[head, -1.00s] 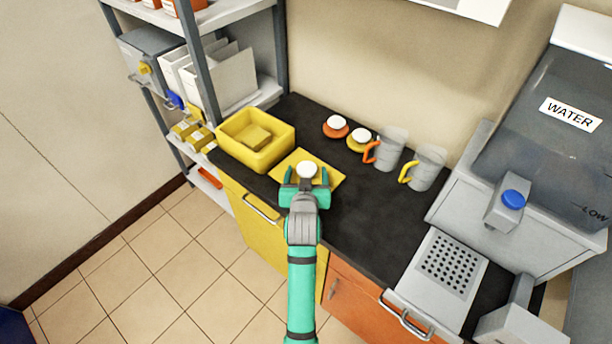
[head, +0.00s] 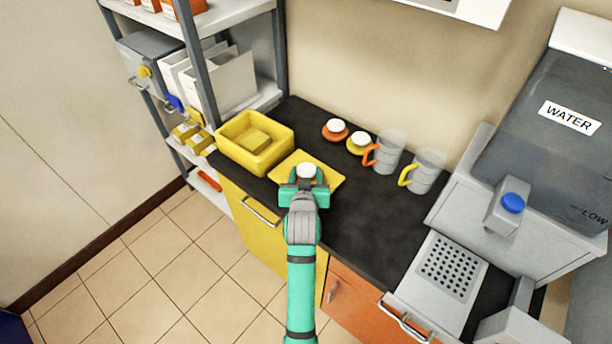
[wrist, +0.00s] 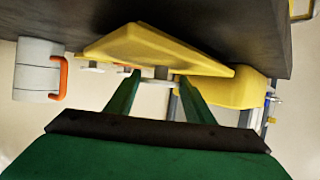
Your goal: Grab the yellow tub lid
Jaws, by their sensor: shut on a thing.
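The yellow tub lid (head: 323,180) is a flat square plate with a white knob (head: 306,170) on top, on the dark counter in front of the yellow tub's right side. My gripper (head: 305,178) is at the lid and shut on its knob. In the wrist view the lid (wrist: 150,45) spans the top middle, and my fingers (wrist: 159,75) are on either side of the knob's stem. The yellow tub (head: 281,143) stands open to the left of the lid, with a yellow block (head: 253,138) inside. My gripper hides the lid's near part in the head view.
Two small knobbed lids, orange (head: 335,132) and yellow (head: 359,143), lie behind on the counter. Two grey mugs, with an orange handle (head: 385,153) and a yellow handle (head: 426,172), stand to the right. A shelf rack is at left.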

